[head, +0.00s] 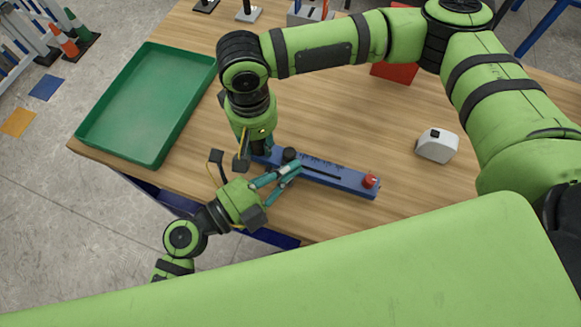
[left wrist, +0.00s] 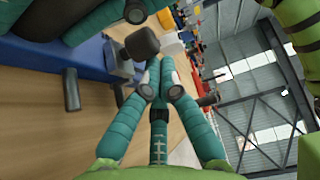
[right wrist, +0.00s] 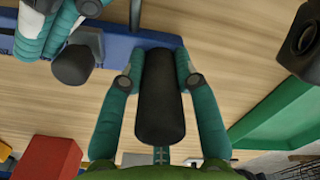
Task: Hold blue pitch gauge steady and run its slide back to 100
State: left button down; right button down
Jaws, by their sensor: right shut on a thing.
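The blue pitch gauge (head: 335,178) lies along the wood table's front, with a long slot, a red knob (head: 370,181) at its right end and a dark round knob (head: 289,154) on its slide. The slide's knob also shows in the right wrist view (right wrist: 72,65). My right gripper (head: 256,150) is shut on the gauge's black upright handle (right wrist: 160,95) at its left end. My left gripper (head: 294,168) has its fingertips together beside the slide's knob. In the left wrist view (left wrist: 155,75) nothing shows between them; contact with the knob is unclear. The scale marks are unreadable.
A green tray (head: 150,100) lies at the table's left. A white and grey box-like item (head: 437,146) stands to the right of the gauge. A red item (head: 392,70) lies at the back, partly behind my right arm. Bare tabletop lies behind the gauge.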

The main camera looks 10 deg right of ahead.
pick_arm(q)
jog(key=s+d, duration=0.2)
jog(key=shift+s+d, duration=0.15)
jog(key=shift+s, duration=0.25)
pick_arm(e)
jog(key=shift+d+f, duration=0.1)
jog(key=shift+f, duration=0.1)
pick_arm(q)
jog(key=v, duration=0.9)
jog(key=shift+s+a, duration=0.3)
jog(key=shift+a, duration=0.05)
pick_arm(e)
jog(key=c, duration=0.8)
grip_release()
jog(key=shift+c, duration=0.2)
jog(key=shift+r, duration=0.15)
